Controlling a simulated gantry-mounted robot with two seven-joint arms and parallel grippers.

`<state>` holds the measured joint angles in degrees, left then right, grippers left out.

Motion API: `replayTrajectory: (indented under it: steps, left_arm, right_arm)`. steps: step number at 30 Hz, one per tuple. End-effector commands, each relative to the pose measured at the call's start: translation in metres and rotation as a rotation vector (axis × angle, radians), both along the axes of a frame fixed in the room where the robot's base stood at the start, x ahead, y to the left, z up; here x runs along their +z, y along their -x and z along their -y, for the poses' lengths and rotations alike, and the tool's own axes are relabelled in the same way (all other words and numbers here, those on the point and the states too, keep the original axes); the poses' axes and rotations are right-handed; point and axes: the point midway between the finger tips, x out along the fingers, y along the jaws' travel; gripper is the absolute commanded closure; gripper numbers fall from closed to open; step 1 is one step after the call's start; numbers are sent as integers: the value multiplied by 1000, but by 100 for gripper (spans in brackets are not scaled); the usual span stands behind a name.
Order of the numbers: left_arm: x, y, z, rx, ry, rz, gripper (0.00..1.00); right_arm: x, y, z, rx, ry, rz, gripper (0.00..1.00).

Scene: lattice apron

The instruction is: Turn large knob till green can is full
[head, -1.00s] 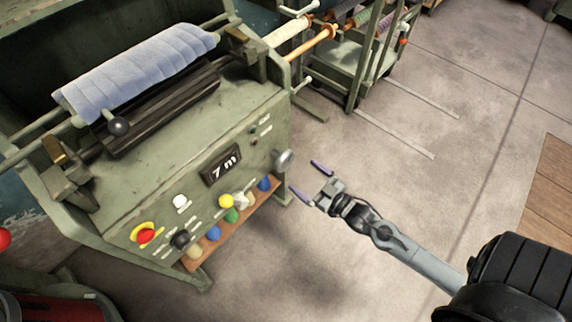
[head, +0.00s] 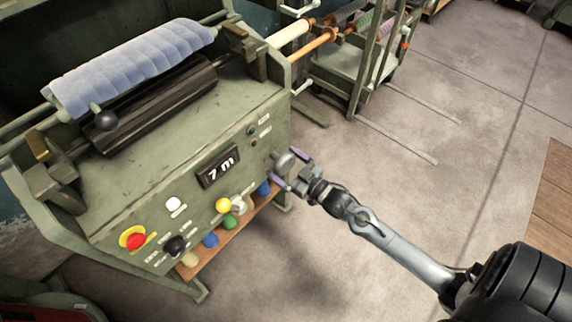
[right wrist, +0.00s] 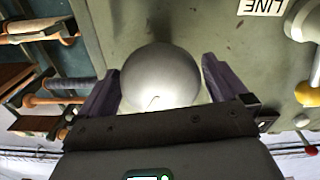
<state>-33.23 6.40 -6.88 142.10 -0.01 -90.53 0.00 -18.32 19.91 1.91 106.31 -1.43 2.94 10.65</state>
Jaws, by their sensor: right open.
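A large round grey metal knob (head: 284,161) sits at the right end of the green machine's front panel. My right gripper (head: 289,168) is at this knob, its two purple-tipped fingers open on either side of it. In the right wrist view the knob (right wrist: 161,77) fills the space between the fingers. Small gaps seem to show beside it; contact cannot be told. I see no object that is clearly a green can; a small green object (head: 229,222) stands on the wooden shelf below the panel. My left gripper is not in view.
The panel has a "7 m" display (head: 219,168), a red button (head: 136,241), and white, black and yellow knobs. A blue quilted roll (head: 135,65) lies on top. A cart with rolls (head: 362,60) stands behind. Floor right of the machine is clear.

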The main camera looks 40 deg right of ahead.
Motion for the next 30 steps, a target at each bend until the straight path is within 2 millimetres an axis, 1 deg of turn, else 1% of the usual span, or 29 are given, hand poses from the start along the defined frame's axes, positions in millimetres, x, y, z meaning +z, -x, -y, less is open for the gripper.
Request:
replayTrajectory:
  steps: [1,8,14,19,23,30]
  left_arm:
    - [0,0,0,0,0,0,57]
    - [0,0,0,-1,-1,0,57]
    - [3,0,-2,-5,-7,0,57]
    - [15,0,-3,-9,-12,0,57]
    - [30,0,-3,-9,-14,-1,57]
    - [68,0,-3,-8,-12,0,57]
  right_arm:
    - [0,0,0,0,0,0,5]
    - [0,0,0,0,0,0,40]
    - [1,0,0,-1,-11,-1,40]
    - [4,0,0,-1,-61,-6,40]
    - [6,0,0,-2,-131,-15,40]
    - [8,0,-1,-3,-331,-37,40]
